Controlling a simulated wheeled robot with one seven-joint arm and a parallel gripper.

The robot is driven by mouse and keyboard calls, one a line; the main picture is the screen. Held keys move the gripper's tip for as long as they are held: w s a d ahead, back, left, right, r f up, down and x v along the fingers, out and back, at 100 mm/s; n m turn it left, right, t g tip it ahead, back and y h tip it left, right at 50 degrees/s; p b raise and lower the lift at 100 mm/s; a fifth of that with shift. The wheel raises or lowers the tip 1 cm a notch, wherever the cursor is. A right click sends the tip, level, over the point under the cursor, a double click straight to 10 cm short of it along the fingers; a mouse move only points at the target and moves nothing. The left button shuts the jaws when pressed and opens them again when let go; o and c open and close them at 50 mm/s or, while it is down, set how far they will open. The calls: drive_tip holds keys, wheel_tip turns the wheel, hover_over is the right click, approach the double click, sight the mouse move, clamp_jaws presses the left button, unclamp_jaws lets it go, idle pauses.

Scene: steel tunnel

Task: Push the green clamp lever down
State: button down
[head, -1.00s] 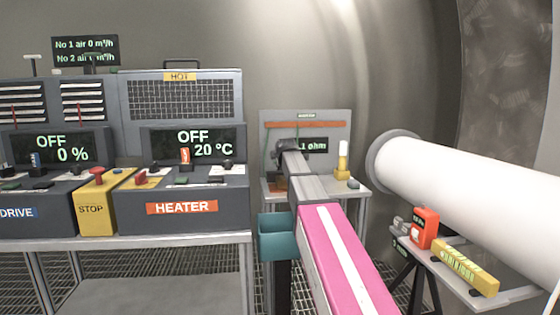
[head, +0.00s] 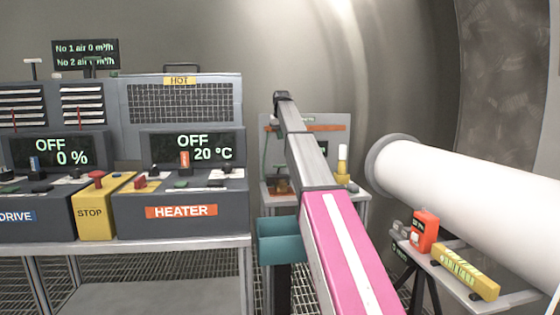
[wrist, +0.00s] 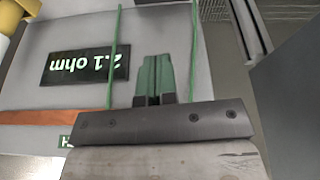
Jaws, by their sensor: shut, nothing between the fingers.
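My gripper (wrist: 154,76) shows in the wrist view as two greenish fingers close together beyond the dark palm bar; they are shut and empty. Past them is the grey panel (wrist: 75,95) of the ohm-meter stand, its display (wrist: 86,66) reading 2.1 ohm upside down. Two thin green lines (wrist: 115,50) run across the panel, one either side of the fingers. In the head view my arm reaches up in front of this stand (head: 340,125), its far end above the panel's top edge. I cannot make out the green clamp lever for certain; my arm hides much of the stand.
The heater console (head: 190,205) and yellow stop box (head: 95,212) stand on a bench at left. A teal bin (head: 280,240) is beside my arm. A large white pipe (head: 470,190) and a small stand with an orange device (head: 424,230) and yellow level (head: 466,272) are at right.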

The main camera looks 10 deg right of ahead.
drive_tip(key=shift+m+g, duration=0.3)
drive_tip(key=shift+m, duration=0.3)
drive_tip(key=x, duration=0.9)
drive_tip(key=shift+w, duration=0.2)
drive_tip(key=shift+s+f, duration=0.8)
drive_tip(key=shift+f, duration=0.25)
drive_tip(key=shift+s+f, duration=0.25)
drive_tip(key=shift+f, duration=0.3)
drive_tip(key=shift+s+f+t, duration=0.25)
drive_tip(key=shift+s+t, duration=0.1)
drive_tip(key=shift+t, duration=0.05)
